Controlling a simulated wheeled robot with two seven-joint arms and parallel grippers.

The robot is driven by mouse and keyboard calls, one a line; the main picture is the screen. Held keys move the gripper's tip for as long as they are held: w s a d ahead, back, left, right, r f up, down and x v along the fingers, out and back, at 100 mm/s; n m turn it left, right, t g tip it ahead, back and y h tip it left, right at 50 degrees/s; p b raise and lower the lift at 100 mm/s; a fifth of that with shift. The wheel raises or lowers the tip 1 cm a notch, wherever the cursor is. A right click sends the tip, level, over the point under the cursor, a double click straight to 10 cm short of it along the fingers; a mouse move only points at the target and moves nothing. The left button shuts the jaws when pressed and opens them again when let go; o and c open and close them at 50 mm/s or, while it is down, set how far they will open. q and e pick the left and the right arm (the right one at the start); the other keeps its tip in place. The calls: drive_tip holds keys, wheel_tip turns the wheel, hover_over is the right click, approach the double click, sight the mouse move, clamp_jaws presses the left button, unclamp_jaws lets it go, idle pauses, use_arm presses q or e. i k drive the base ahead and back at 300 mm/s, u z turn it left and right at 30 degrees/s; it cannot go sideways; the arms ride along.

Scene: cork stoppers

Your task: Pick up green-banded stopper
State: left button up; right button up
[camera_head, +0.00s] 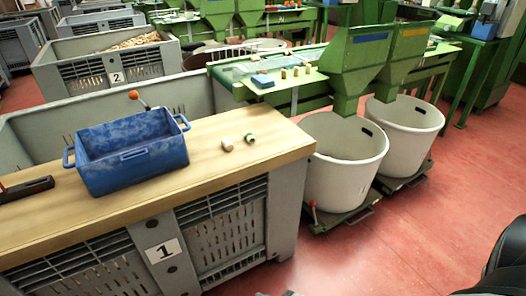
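The green-banded stopper (249,138) lies on the wooden top near its right end. A second, pale pinkish stopper (227,144) lies just to its left, a small gap apart. The fine detail of both is too small to tell. Neither of my grippers shows in the head view. Black rounded parts at the lower right edge look like part of my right arm, with no fingers visible.
A blue crate (131,155) stands on the wooden top (215,180), left of the stoppers. A dark tool-like object (28,188) lies at the left edge. White bins (342,170) stand beyond the right end. Red floor (400,240) is open at lower right.

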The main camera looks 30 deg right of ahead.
sight(249, 137)
drive_tip(key=z, duration=0.35)
drive_tip(key=i, duration=1.1)
drive_tip(key=u, duration=0.15)
